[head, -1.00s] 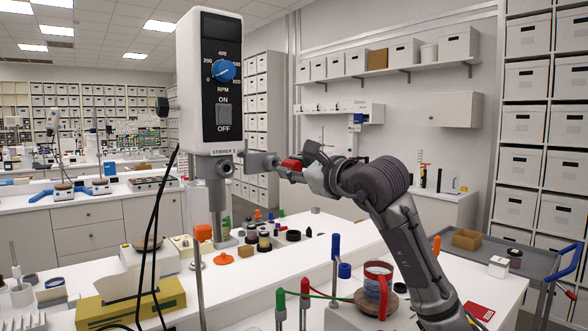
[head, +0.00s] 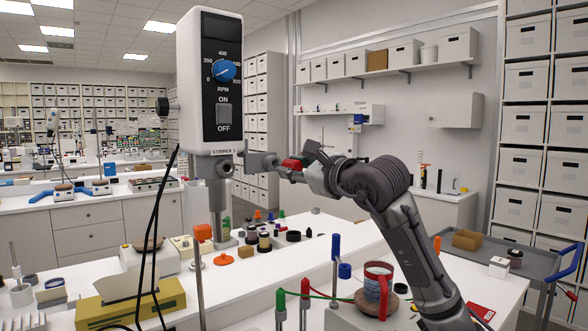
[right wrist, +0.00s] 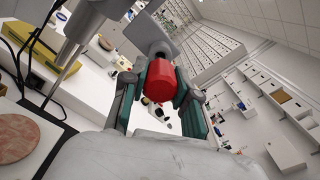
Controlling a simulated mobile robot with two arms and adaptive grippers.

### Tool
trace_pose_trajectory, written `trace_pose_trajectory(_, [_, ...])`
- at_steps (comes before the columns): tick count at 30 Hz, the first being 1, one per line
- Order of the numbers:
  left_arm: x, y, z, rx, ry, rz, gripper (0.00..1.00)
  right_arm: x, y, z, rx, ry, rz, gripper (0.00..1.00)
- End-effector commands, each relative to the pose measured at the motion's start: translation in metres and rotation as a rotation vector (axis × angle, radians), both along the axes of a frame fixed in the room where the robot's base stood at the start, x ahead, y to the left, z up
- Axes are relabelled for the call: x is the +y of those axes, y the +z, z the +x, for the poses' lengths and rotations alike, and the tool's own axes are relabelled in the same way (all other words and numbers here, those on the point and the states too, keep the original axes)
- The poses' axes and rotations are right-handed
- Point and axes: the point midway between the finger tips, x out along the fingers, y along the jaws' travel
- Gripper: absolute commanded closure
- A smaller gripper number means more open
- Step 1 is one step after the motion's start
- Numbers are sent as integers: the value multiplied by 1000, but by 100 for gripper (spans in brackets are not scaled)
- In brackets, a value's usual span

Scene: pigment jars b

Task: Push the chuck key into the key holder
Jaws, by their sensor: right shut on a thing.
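The chuck key shows as a red handle (head: 294,163), held level beside the stirrer's chuck. In the right wrist view its faceted red handle (right wrist: 161,85) sits between my two fingers. My right gripper (head: 303,170) is shut on it, coming from the right. The grey key holder (head: 262,163) is a bracket on the stirrer's side, just left of the red handle. In the right wrist view the holder (right wrist: 146,30) is straight beyond the handle. The key's front end meets or nearly meets the holder; how deep it sits is hidden. My left gripper is out of view.
The stirrer (head: 210,80) with its blue dial stands close to my right gripper. Its black cables hang at the left. Jars (head: 264,240) crowd the bench below.

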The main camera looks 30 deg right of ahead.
Motion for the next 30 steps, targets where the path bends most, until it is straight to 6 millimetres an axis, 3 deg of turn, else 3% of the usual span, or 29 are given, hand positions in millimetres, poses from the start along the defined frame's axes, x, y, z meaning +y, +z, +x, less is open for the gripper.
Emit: trace_pose_trajectory(30, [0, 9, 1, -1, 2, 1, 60, 2, 1, 20, -1, 1, 0, 100])
